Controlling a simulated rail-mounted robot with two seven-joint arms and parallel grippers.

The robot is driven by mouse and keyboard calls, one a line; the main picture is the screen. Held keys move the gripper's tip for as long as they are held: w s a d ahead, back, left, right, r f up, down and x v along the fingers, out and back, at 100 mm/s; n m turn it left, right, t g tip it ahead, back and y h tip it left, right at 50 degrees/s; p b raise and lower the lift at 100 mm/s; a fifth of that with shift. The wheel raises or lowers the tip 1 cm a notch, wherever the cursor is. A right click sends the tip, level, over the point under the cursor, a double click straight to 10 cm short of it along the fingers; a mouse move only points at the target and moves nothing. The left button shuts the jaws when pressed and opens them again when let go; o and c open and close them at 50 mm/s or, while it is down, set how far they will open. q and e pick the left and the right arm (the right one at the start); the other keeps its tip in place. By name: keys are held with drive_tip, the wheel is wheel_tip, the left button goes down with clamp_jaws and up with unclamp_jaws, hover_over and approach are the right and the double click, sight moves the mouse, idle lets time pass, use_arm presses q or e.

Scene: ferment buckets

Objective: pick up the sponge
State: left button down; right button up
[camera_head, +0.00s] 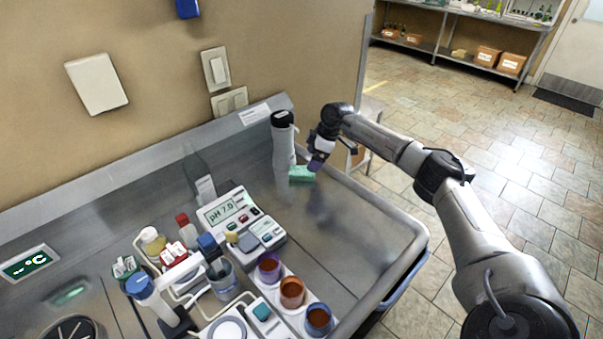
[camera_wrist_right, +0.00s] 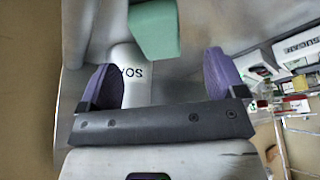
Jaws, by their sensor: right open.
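The green sponge (camera_head: 301,173) lies on the steel bench near its back right corner, beside a white bottle with a black top (camera_head: 283,140). My right gripper (camera_head: 317,163) is just to the right of the sponge and above the bench. In the right wrist view the sponge (camera_wrist_right: 154,28) shows ahead of the purple fingertips, and my right gripper (camera_wrist_right: 162,80) is open with nothing between its fingers. The bottle (camera_wrist_right: 133,72) shows beyond the gap. My left gripper is not in view.
A pH meter (camera_head: 230,211), a clear bottle (camera_head: 199,180) and a row of cups with dark orange contents (camera_head: 291,291) stand to the left and front. The bench has a raised rim. Bare steel (camera_head: 345,225) lies in front of the sponge.

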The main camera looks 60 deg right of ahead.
sight(304, 170)
drive_tip(key=shift+w+p+x, duration=0.2)
drive_tip(key=shift+p+x, duration=0.35)
drive_tip(key=shift+x, duration=2.5)
drive_tip(key=shift+c, duration=0.3)
drive_tip(key=c, duration=0.9)
drive_tip(key=shift+c, duration=0.2)
drive_tip(key=shift+r, duration=0.1)
